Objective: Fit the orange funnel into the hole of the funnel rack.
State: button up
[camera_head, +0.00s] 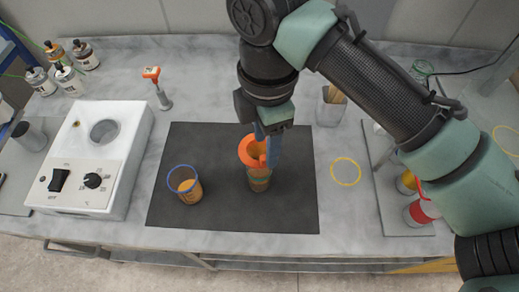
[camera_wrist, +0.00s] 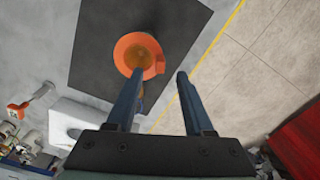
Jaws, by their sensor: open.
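The orange funnel (camera_head: 247,150) sits in the mouth of a clear cup (camera_head: 260,182) on the dark mat (camera_head: 225,218). In the wrist view the funnel (camera_wrist: 121,52) shows as a wide ring with a small tab on its right edge. My gripper (camera_head: 268,140) is over the funnel's right rim. In the wrist view its two blue fingers (camera_wrist: 160,75) are spread, with the tab near the gap between their tips. I cannot tell whether a finger touches the funnel. I cannot make out the funnel rack surely; my arm covers part of the right side.
A cup with a blue rim (camera_head: 185,184) stands left on the mat. A white device (camera_head: 122,165) with knobs is further left. A yellow ring (camera_head: 346,184) marks the bench right of the mat. A tray (camera_head: 395,215) with cans is at far right.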

aim_at(259, 154)
jog(key=shift+f, duration=1.6)
grip_shut()
